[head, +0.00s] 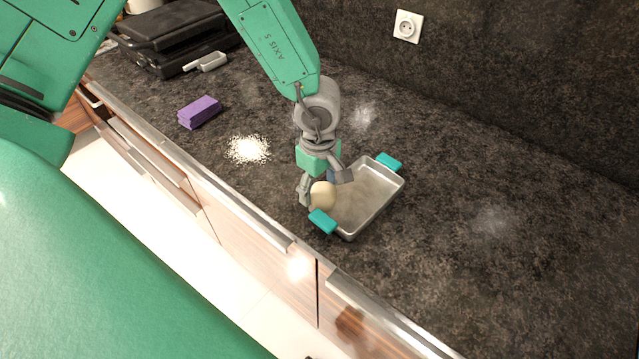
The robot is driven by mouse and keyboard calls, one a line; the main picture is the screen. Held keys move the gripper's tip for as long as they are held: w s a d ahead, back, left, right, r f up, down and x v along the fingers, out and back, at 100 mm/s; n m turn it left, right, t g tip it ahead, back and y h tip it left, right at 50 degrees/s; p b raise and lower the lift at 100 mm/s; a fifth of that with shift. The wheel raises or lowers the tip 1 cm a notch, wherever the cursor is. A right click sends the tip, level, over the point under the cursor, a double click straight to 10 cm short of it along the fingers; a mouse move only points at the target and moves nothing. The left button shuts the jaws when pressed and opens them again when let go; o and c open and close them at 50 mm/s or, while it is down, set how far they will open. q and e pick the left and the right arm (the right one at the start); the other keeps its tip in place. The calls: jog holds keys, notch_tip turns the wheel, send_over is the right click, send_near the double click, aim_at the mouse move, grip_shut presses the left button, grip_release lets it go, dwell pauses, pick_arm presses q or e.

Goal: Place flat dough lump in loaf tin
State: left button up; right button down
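The dough lump (322,196) is pale, smooth and rounded, at the near left end of the loaf tin (376,205). The tin is a shallow grey metal pan with teal handles at both ends, on the dark counter. My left gripper (324,190) points down over this end of the tin. Its fingers are apart, one on each side of the dough; I cannot tell whether they press on it. I also cannot tell whether the dough rests on the tin's floor or hangs above it. My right gripper is not in view.
White flour (249,149) is scattered left of the tin. A purple block (199,112) lies farther left, and a black appliance (170,38) stands at the back left. A wall socket (408,26) is behind. The counter right of the tin is clear.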

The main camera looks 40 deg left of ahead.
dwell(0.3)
pick_arm(q)
notch_tip(320, 180, up, 14)
jog(key=shift+w+b, duration=0.15)
jog(key=shift+b, duration=0.15)
jog(key=shift+f, duration=0.1)
dwell(0.6)
